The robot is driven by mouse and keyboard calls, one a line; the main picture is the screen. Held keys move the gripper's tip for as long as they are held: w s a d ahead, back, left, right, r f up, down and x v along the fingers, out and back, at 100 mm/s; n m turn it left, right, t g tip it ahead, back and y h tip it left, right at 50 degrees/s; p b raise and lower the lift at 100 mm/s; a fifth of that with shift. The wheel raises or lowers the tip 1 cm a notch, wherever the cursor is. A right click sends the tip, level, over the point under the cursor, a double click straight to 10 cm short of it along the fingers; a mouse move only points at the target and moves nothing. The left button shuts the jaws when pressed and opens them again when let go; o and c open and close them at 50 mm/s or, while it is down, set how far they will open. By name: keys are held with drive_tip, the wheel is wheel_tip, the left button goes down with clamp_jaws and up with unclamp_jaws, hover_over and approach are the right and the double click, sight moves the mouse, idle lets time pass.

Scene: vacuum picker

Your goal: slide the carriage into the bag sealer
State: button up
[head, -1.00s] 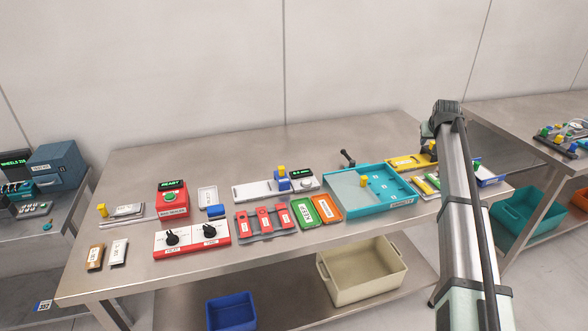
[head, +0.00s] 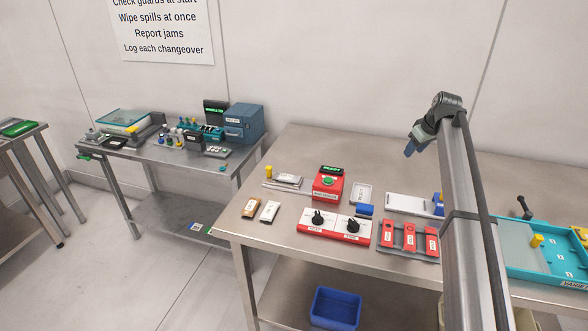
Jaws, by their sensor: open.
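The bag sealer (head: 327,187) is a red box with a green button and a small green-lit display on top, standing towards the back left of the steel table. To its left is the carriage (head: 287,181), a low grey plate carrying a pale pouch. It has an upright yellow knob (head: 268,171) at its left end. The carriage lies beside the sealer, outside its red housing. My gripper (head: 410,150) is small and partly hidden by my arm. It is open and high above the table, to the right of the sealer, well apart from the carriage.
A red-and-white panel with two black knobs (head: 334,226) stands in front of the sealer.

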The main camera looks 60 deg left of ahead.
drive_tip(key=s+a+n+g, duration=0.1)
drive_tip(key=s+a+n, duration=0.2)
drive_tip(key=s+a, duration=0.55)
drive_tip(key=s+a+n+g, duration=0.1)
drive_tip(key=s+a+n, duration=0.1)
drive_tip(key=s+a, duration=0.65)
drive_tip(key=n+g+h, duration=0.1)
drive_tip(key=n+g, duration=0.1)
drive_tip(key=n, duration=0.2)
approach(269, 168)
drive_tip(key=x, duration=1)
drive_tip(key=shift+s, duration=0.1)
clamp_jaws()
